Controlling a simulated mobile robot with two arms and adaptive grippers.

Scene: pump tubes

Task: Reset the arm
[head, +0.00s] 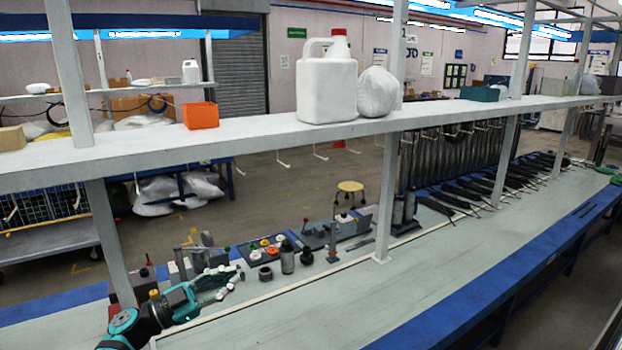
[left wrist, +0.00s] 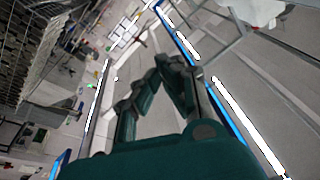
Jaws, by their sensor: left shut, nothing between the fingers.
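My left arm comes in at the lower left of the head view, teal and black, reaching over the near left end of the workbench (head: 290,315). Its gripper (head: 232,281) is shut and empty above the bench, close to the row of tools and fittings. In the left wrist view the two teal and dark fingers of the left gripper (left wrist: 160,78) come together at the tips with nothing held. My right gripper is not in view.
A white shelf (head: 250,137) on posts crosses above the bench, bearing a white jug (head: 327,88) and an orange bin (head: 201,115). Dark bottles, a tray of coloured parts (head: 267,249) and black tubes (head: 470,190) line the bench's back. Its front strip is clear.

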